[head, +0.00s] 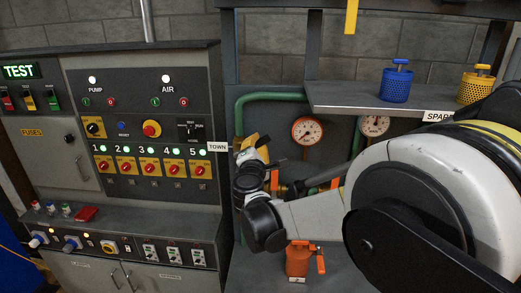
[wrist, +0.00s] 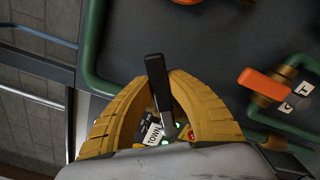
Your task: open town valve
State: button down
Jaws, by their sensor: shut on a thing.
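The white TOWN label (head: 218,146) stands beside the control panel, to the left of my gripper (head: 252,142). In the wrist view my gripper (wrist: 161,76) has its yellow ribbed fingers closed around a black lever handle (wrist: 154,68), whose end sticks out past the fingertips. The TOWN label (wrist: 153,134) shows between the fingers, close to the lever, so this looks like the town valve's handle. The valve body and pipe joint are hidden behind the fingers and wrist. In the head view my arm hides most of the valve.
Green pipes (head: 272,97) and a pressure gauge (head: 307,131) are behind my arm. An orange-handled valve (wrist: 266,83) is to the right in the wrist view. A shelf (head: 350,97) holds a blue basket (head: 396,84) and a yellow one. An orange can (head: 298,262) stands below.

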aim_at(237, 152)
jog(key=a+r+n, duration=0.1)
jog(key=r+n, duration=0.1)
jog(key=n, duration=0.1)
jog(key=shift+a+n, duration=0.3)
jog(key=shift+a, duration=0.1)
jog(key=n, duration=0.1)
jog(key=a+r+n, duration=0.1)
jog(key=shift+w+a+n, duration=0.1)
jog(key=shift+a+n, duration=0.2)
jog(key=shift+n, duration=0.1)
jog(key=shift+a+r+n, duration=0.2)
jog(key=shift+a+n, duration=0.65)
jog(key=shift+n, duration=0.45)
jog(key=shift+a+r+n, duration=0.15)
jog(key=shift+a+n, duration=0.65)
jog(key=shift+n, duration=0.5)
jog(key=c, duration=1.3)
grip_release()
jog(key=shift+w, duration=0.1)
jog(key=shift+o, duration=0.2)
